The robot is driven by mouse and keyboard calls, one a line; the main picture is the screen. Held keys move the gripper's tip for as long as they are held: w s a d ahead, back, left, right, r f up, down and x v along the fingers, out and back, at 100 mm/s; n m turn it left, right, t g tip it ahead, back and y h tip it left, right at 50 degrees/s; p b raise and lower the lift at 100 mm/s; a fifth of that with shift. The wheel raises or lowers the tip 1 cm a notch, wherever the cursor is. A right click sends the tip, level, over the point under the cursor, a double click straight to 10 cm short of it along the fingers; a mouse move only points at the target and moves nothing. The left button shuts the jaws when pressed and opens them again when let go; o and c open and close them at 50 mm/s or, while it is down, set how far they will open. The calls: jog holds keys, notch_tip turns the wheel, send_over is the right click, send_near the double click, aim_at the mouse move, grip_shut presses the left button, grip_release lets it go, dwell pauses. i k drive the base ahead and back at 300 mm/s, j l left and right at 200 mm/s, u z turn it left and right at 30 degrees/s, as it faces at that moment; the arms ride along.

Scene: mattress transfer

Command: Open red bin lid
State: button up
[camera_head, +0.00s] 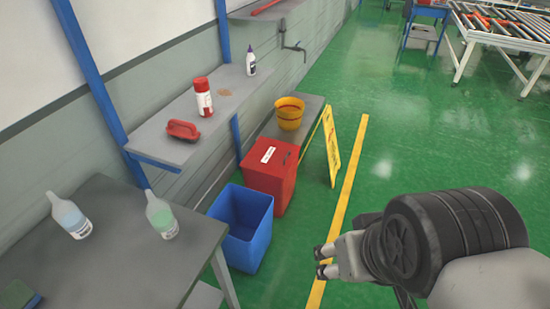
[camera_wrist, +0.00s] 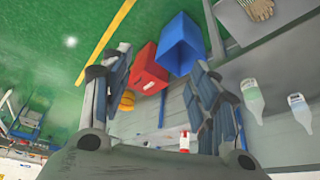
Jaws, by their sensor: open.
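The red bin (camera_head: 270,183) stands on the green floor by the wall, with its red lid (camera_head: 270,156) closed on top. A white label is on the lid. In the wrist view the red bin (camera_wrist: 148,72) shows between and beyond my fingers. My gripper (camera_head: 322,262) is open and empty, in the air over the floor to the right of the bin and apart from it. In the wrist view its two fingers (camera_wrist: 160,75) are spread wide.
An open blue bin (camera_head: 240,226) stands right beside the red bin. A yellow bucket (camera_head: 290,113) and a yellow sign (camera_head: 331,147) are behind it. A shelf (camera_head: 190,148) and a grey table (camera_head: 110,265) with bottles are at left.

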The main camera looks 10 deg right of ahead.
aim_at(269, 157)
jog(key=i+l+z, duration=0.15)
jog(key=i, duration=1.15)
jog(key=i+l+z, duration=0.1)
jog(key=i, duration=1.2)
